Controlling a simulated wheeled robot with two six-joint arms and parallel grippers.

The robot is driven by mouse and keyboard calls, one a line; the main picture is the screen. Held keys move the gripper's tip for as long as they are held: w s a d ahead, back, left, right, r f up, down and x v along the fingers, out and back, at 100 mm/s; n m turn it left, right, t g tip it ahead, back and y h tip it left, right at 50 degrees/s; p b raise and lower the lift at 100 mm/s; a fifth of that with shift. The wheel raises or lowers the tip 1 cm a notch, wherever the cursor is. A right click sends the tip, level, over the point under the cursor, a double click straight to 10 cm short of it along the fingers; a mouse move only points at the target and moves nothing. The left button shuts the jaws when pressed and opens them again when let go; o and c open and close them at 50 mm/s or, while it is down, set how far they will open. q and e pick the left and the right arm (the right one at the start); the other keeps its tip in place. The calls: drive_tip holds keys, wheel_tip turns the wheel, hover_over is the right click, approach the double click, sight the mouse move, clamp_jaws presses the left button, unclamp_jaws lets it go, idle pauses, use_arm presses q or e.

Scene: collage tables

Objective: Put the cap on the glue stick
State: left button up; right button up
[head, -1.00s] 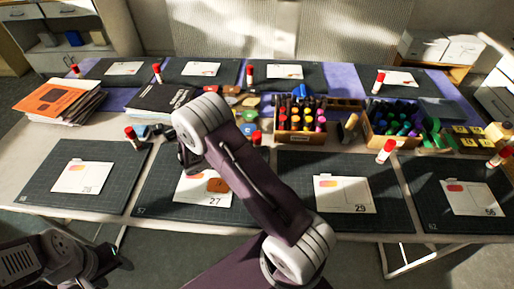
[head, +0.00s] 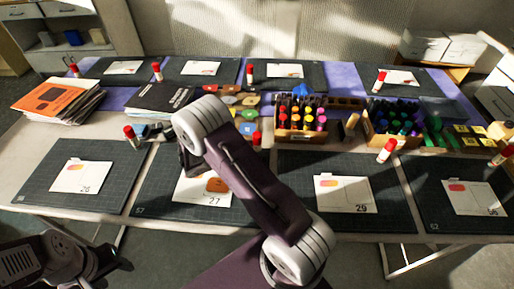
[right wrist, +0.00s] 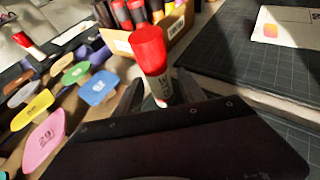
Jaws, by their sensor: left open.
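A glue stick with a red top (right wrist: 150,50) and white body stands upright in the right wrist view, between and a little beyond the two dark fingers of my right gripper (right wrist: 158,92). The fingers look apart, with gaps beside the stick. My left gripper (head: 112,260) is open and empty at the lower left, off the table's front. Other red-topped glue sticks stand at the left (head: 131,135) and right (head: 387,150). I make out no loose cap.
A wooden crate of markers (head: 302,135) stands close behind the stick, with coloured oval pieces (right wrist: 98,88) beside it. Dark cutting mats with cards (head: 345,194) line the front edge. Books (head: 58,101) lie at the left. A second marker crate (head: 393,143) is at the right.

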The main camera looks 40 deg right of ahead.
drive_tip(key=shift+a+r, duration=0.1)
drive_tip(key=shift+r, duration=0.15)
drive_tip(key=shift+r+p, duration=0.45)
drive_tip(key=shift+r, duration=0.15)
drive_tip(key=p+v, duration=0.1)
drive_tip(key=v, duration=1.1)
drive_tip(key=shift+f, duration=0.15)
drive_tip(key=shift+s, duration=0.1)
